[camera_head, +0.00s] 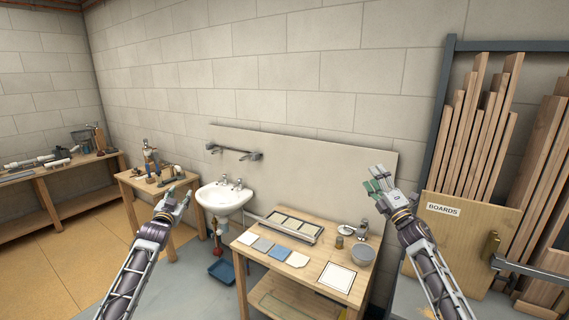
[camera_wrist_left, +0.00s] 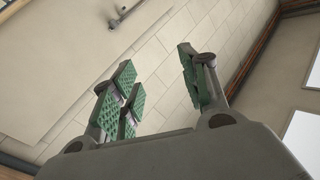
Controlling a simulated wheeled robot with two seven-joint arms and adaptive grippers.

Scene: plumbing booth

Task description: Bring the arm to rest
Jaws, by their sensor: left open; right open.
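My left gripper (camera_head: 178,200) is raised in front of the small wooden table at the left and the white sink. It is open and empty. In the left wrist view its green-padded fingers (camera_wrist_left: 160,90) stand apart with nothing between them; wall and ceiling show behind. My right gripper (camera_head: 379,184) is raised in front of the wall panel, at the right end of the front wooden table and left of the boards rack. Its green pads show, and it is open with nothing seen between its fingers.
A white sink (camera_head: 224,199) hangs on the wall between the tables. The wooden table (camera_head: 258,276) holds a tray, flat tiles, a grey bowl (camera_head: 362,254) and a tap. A boards rack (camera_head: 459,236) stands close to my right arm. A blue bin (camera_head: 222,271) lies on the floor.

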